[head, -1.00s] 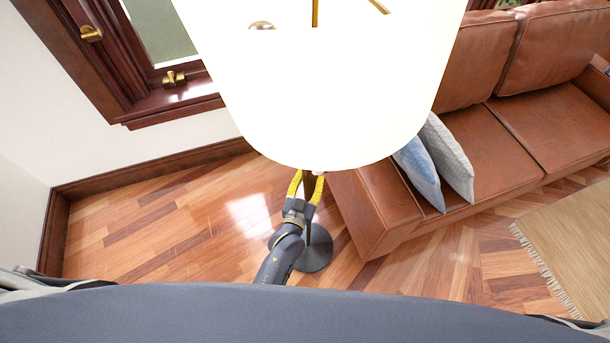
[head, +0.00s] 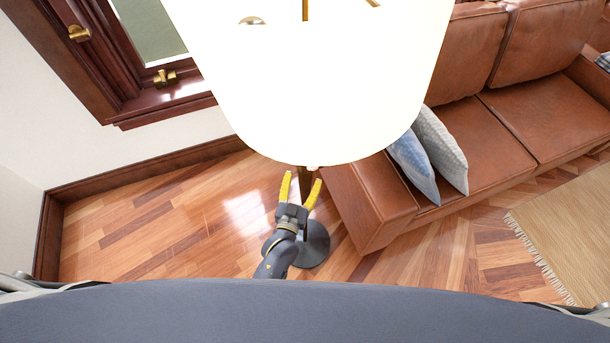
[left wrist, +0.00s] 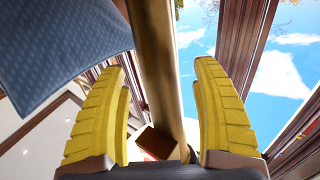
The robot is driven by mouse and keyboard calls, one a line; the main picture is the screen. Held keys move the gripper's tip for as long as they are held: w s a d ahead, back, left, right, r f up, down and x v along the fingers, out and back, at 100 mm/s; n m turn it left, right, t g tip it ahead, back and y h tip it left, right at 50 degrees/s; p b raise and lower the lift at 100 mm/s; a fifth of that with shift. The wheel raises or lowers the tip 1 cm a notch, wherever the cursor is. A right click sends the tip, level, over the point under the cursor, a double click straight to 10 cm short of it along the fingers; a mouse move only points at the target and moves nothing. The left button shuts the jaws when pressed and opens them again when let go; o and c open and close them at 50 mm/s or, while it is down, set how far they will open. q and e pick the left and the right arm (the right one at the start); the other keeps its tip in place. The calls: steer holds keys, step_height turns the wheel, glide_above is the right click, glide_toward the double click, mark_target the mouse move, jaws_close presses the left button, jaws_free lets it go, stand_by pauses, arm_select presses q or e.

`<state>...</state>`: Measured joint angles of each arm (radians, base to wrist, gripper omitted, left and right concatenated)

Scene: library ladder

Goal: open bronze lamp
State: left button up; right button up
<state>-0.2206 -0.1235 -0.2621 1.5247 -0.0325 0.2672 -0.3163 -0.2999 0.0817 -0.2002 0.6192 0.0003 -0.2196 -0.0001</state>
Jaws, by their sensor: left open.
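The lamp is a floor lamp with a large glowing white shade (head: 315,85) that fills the top middle of the head view. Below the shade shows a short piece of its bronze pole (head: 306,180), and its round dark base (head: 314,245) stands on the floor. My left gripper (head: 301,187) is open just under the shade, at the pole. In the left wrist view the bronze pole (left wrist: 158,65) runs between the two yellow fingers of the left gripper (left wrist: 162,100), with gaps on both sides. My right gripper is in no view.
A brown leather sofa (head: 380,215) with blue and grey pillows (head: 415,168) stands close right of the lamp. A wooden window frame (head: 125,85) is at the upper left. Wood floor (head: 150,220) is clear to the left; a beige rug (head: 570,230) lies at the right.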

arm_select(q)
steer(key=v, duration=0.9)
steer(key=shift+s, duration=0.1)
steer(key=s+a+f+g, duration=0.1)
steer(key=s+f+g, duration=0.3)
steer(key=f, duration=0.6)
steer(key=s+a+f+g+y, duration=0.1)
steer(key=s+a+f+g, duration=0.1)
steer(key=s+f, duration=0.65)
steer(key=s+a+f+g, duration=0.1)
steer(key=s+f+g, duration=0.25)
steer(key=f, duration=0.85)
steer(key=s+a+f+g+y, duration=0.1)
steer(key=s+a+f+g, duration=0.2)
steer(key=s+a+f, duration=0.4)
steer(key=s+a+f+g+y, duration=0.2)
steer(key=s+a+f, duration=0.5)
steer(key=s, duration=0.8)
steer(key=a+g, duration=0.1)
steer(key=a, duration=0.1)
steer(key=shift+a+f+m+g, duration=0.3)
steer(key=shift+f+m+g, duration=0.05)
steer(key=shift+m, duration=0.05)
